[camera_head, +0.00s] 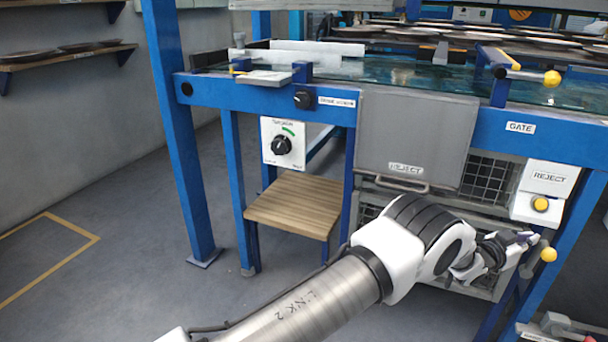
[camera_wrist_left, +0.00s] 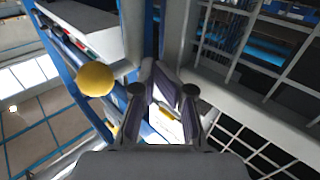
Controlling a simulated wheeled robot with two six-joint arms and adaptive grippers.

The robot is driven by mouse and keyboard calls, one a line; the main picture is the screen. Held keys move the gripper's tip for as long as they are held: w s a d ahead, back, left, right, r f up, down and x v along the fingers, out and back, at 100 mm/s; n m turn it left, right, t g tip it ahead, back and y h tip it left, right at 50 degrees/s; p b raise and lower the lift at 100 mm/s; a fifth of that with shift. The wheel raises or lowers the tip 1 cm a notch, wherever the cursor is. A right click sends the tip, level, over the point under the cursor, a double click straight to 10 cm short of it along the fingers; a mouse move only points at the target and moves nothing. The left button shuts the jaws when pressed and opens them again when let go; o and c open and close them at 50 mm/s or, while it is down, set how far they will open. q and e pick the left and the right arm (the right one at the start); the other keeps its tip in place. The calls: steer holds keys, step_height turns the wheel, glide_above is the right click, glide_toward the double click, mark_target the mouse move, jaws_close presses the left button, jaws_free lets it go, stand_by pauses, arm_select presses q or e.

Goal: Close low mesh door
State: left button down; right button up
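The low mesh door (camera_head: 483,284) is under the machine at the right, a grey frame with wire mesh, largely hidden behind my left arm. Mesh and grey frame also fill the right of the left wrist view (camera_wrist_left: 240,45), but I cannot tell which panel that is. My left gripper (camera_head: 533,240) is beside the frame's right side, close to a yellow ball knob (camera_head: 548,255). A yellow ball also shows left of the fingers in the wrist view (camera_wrist_left: 95,79). The fingers (camera_wrist_left: 167,100) look parted, with nothing clearly held. My right gripper is not clearly visible.
A grey REJECT panel (camera_head: 415,135) with a handle hangs above the mesh. A white REJECT box (camera_head: 545,188) with a yellow button is on the right leg. A wooden shelf (camera_head: 297,203) and blue posts stand left. Floor at left is clear. White-grey parts show at lower right.

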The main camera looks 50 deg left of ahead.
arm_select(q)
steer(key=shift+w+a+r, duration=0.1)
steer(key=shift+r, duration=0.1)
stand_by(0.3)
steer(key=v, duration=1.2)
steer(key=s+a+f+n+g+y+p, duration=0.2)
steer(key=s+a+f+g, duration=0.2)
steer(key=s+f, duration=0.7)
steer(key=s+a+f+n+g+y+p, duration=0.1)
steer(key=s+a+f+n+g+y, duration=0.25)
steer(key=s+f, duration=0.8)
steer(key=s+a+f+g+y, duration=0.15)
steer(key=s+g, duration=0.25)
steer(key=s, duration=0.8)
steer(key=s+a+f+g, duration=0.2)
steer(key=s+a+g, duration=0.15)
steer(key=s, duration=0.85)
step_height(320, 180, up, 38)
steer(key=s+g+p, duration=0.1)
steer(key=s+p, duration=0.1)
steer(key=p, duration=3.6)
steer(key=shift+r+m+g, duration=0.2)
steer(key=shift+m+g, duration=0.1)
steer(key=shift+m, duration=0.05)
